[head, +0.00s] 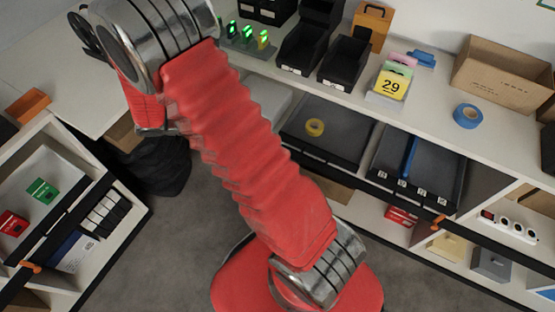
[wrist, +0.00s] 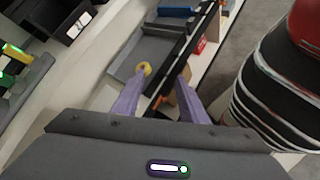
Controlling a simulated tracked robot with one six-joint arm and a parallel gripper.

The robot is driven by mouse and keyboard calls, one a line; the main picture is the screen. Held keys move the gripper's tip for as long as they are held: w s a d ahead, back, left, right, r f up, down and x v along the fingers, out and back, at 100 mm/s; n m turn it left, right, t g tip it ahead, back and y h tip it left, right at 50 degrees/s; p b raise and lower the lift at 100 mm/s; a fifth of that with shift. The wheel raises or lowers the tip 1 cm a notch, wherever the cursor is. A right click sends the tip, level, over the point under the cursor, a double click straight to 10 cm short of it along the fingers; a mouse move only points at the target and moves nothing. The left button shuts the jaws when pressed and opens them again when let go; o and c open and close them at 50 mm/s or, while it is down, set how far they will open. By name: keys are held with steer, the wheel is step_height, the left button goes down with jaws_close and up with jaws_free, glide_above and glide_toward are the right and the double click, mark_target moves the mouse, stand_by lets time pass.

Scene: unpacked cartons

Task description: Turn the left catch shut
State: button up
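In the head view, one orange catch (head: 438,221) is on the front edge of the right-hand counter, below the grey trays. Another orange catch (head: 30,267) is on the shelf unit at the lower left. I cannot tell which is the left catch; my arm covers part of the counter front. In the wrist view, a small orange piece (wrist: 161,101) shows between my fingers, too small to tell its turn. My gripper (wrist: 152,115) has its two purple fingers apart with nothing held between them. It is hidden in the head view.
A grey tray (head: 340,146) holds a yellow tape ring (head: 315,127), also seen in the wrist view (wrist: 144,68). A second tray (head: 440,185) holds a blue bar. Blue tape (head: 467,116), black bins and an open carton (head: 504,74) stand on the counter. Grey floor is open between the units.

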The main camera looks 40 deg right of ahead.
steer(key=s+d+f+n+t+h, duration=0.1)
steer(key=f+n+t+h, duration=0.2)
steer(key=f, duration=1.5)
steer(key=s+d+f+n+t+h, duration=0.2)
steer(key=f+n+t, duration=0.5)
steer(key=f+n, duration=0.5)
step_height(320, 180, down, 7)
steer(key=shift+f+h, duration=0.1)
steer(key=shift+h, duration=0.5)
steer(key=x, duration=1.3)
steer(key=shift+d, duration=0.35)
